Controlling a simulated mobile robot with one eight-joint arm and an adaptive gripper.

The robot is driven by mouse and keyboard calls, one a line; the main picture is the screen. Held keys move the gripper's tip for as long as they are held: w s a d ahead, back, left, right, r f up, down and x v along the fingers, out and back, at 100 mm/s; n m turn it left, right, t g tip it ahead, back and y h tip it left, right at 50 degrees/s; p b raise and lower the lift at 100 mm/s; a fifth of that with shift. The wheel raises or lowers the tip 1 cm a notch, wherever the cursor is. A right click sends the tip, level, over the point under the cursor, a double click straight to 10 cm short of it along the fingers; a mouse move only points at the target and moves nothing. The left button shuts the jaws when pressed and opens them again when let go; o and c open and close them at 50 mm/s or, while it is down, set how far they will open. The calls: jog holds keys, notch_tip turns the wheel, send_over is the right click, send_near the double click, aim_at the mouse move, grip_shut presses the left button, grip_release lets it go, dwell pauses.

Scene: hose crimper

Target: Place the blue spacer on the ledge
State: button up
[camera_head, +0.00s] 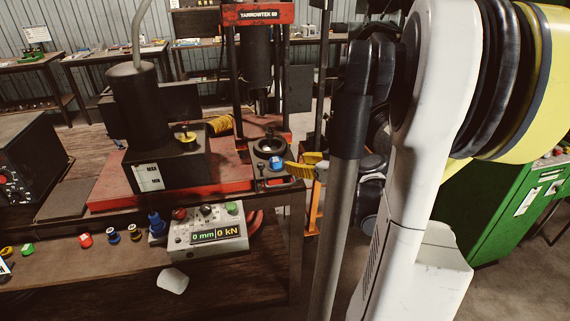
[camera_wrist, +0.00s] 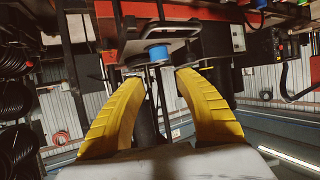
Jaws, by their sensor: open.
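The blue spacer (camera_head: 276,162) is a small blue cylinder at the front of the press, on the small dark ledge (camera_head: 262,173) below the round black die. In the wrist view, which looks upside down, the blue spacer (camera_wrist: 157,54) shows just beyond and between the fingertips. My gripper (camera_head: 303,166) has yellow fingers and is just right of the spacer in the head view. In the wrist view my gripper (camera_wrist: 160,71) is open, with nothing held between the fingers. I cannot tell whether a fingertip touches the ledge.
The red press frame (camera_head: 258,14) rises behind the ledge. A green cabinet (camera_head: 500,205) stands right.

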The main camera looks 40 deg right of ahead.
jog(key=w+a+g+y, duration=0.1)
jog(key=a+g+y, duration=0.25)
jog(key=a, duration=1.75)
jog(key=s+a+r+g+h, duration=0.1)
jog(key=s+a+g+h, duration=0.1)
jog(key=s+a, duration=0.8)
jog(key=a+g, duration=0.1)
jog(key=a, duration=0.1)
jog(key=shift+s+a+n, duration=0.15)
jog(key=shift+a+n, duration=0.15)
jog(key=shift+n, duration=0.1)
